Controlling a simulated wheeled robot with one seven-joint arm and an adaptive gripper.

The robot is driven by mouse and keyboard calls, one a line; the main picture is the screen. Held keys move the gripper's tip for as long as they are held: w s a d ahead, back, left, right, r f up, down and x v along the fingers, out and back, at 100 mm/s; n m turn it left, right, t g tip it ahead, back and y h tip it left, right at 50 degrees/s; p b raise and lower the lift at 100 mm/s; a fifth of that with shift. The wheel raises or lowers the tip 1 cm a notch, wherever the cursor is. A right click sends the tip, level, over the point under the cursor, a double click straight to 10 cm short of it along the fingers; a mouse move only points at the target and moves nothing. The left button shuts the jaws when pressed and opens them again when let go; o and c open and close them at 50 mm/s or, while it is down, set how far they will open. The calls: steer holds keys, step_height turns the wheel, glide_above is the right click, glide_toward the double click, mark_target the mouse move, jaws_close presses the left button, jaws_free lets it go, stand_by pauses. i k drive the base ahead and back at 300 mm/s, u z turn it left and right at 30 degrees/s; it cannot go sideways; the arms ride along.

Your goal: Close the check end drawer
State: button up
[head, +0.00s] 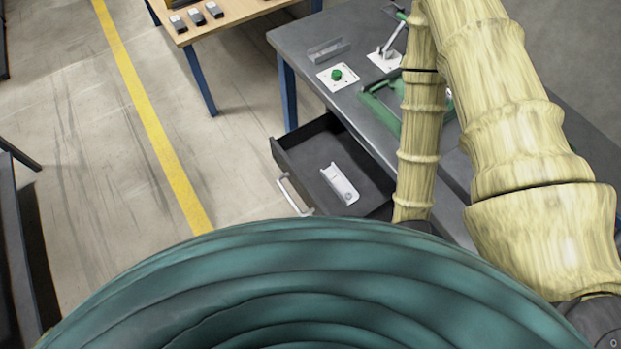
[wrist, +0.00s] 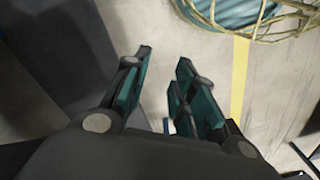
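The drawer (head: 300,146) is pulled out from under the grey workbench (head: 300,36) in the head view. It is dark, with a pale bar handle (head: 294,195) on its front. A light metal part (head: 340,184) lies inside it. My arm hides part of the bench and the drawer's right side. My gripper (wrist: 160,70) shows in the wrist view with its fingers apart and nothing between them, above the floor. The gripper is hidden in the head view. The dark surface at the left of the wrist view cannot be made out for certain.
A green button on a white plate (head: 338,76), a clear bracket and a green fixture stand on the workbench. A wooden table (head: 240,10) with several small dark items is at the back. The floor with a yellow line (head: 150,110) is clear left of the drawer.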

mark_target(301, 153)
steer(key=k, duration=0.5)
steer(key=u, duration=2.7)
steer(key=k, duration=0.6)
steer(key=z, duration=1.35)
steer(key=i, duration=0.5)
steer(key=u, duration=0.1)
